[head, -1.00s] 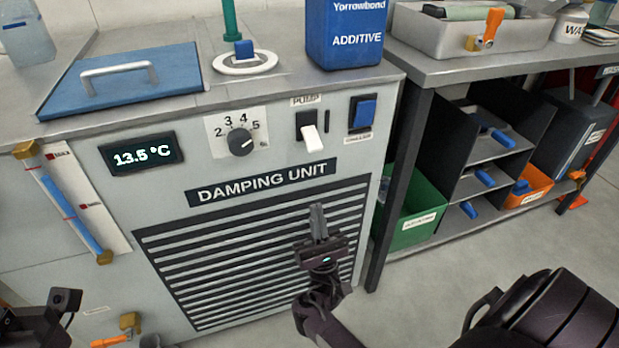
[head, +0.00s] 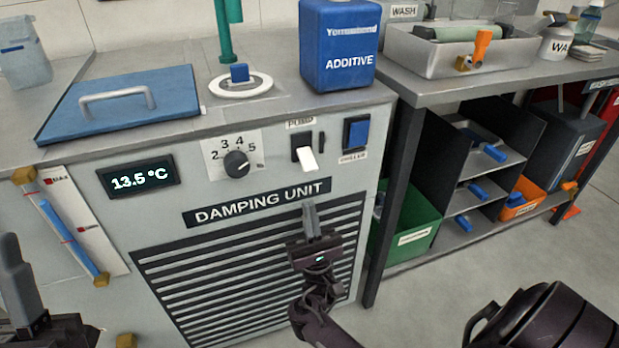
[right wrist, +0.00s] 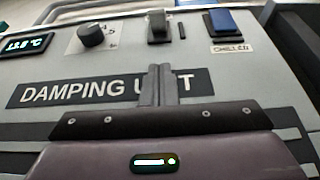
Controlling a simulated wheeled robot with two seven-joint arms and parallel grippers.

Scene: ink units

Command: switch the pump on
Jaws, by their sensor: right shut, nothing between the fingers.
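The pump switch (head: 303,150) is on the front of the damping unit, under a PUMP label. It has a dark plate and a white lever that points downward. A narrow dark slot (head: 322,141) beside it is unlit. The switch also shows at the top of the right wrist view (right wrist: 158,27). My right gripper (head: 309,208) is shut and empty, below the switch and apart from it, in front of the nameplate's lower edge and the grille. My left gripper (head: 18,275) is at the lower left edge, partly cut off; its opening is unclear.
Right of the pump switch is a blue chiller switch (head: 356,133); left of it are a dial (head: 236,163) and a 13.5 °C display (head: 138,177). A blue additive container (head: 339,45) stands on top. A shelved bench (head: 450,85) stands to the right.

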